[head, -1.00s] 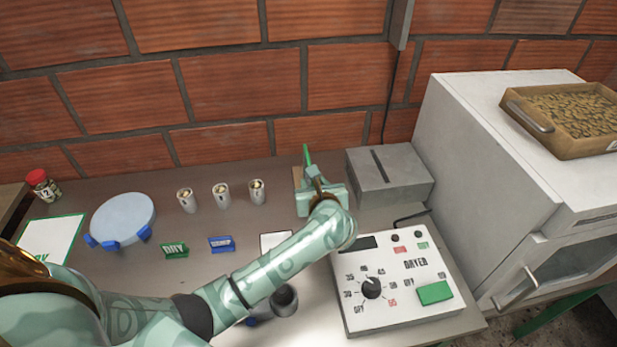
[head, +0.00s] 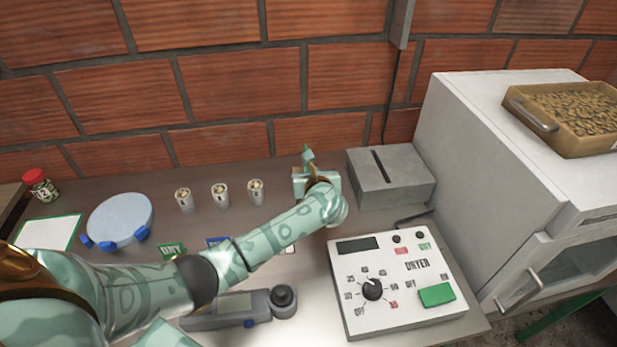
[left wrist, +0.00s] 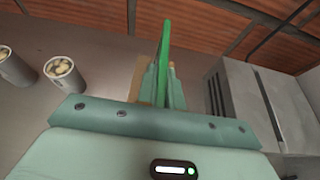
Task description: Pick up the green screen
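The green screen (left wrist: 165,45) stands on edge, seen as a thin green strip in the left wrist view. In the head view only a small green tip (head: 308,149) shows at my left gripper (head: 307,158), near the back of the table. In the left wrist view the fingers of my left gripper (left wrist: 163,88) are close together, one on each side of the screen, and appear shut on it. The screen's lower part is hidden by the fingers and hand. My right gripper is not in view.
A grey slotted box (head: 390,175) stands just right of my left gripper. The dryer panel (head: 395,285) is in front of it. Several small cups (head: 220,195) stand left. A grey meter (head: 240,308) lies under my arm. The brick wall (head: 225,95) closes the back.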

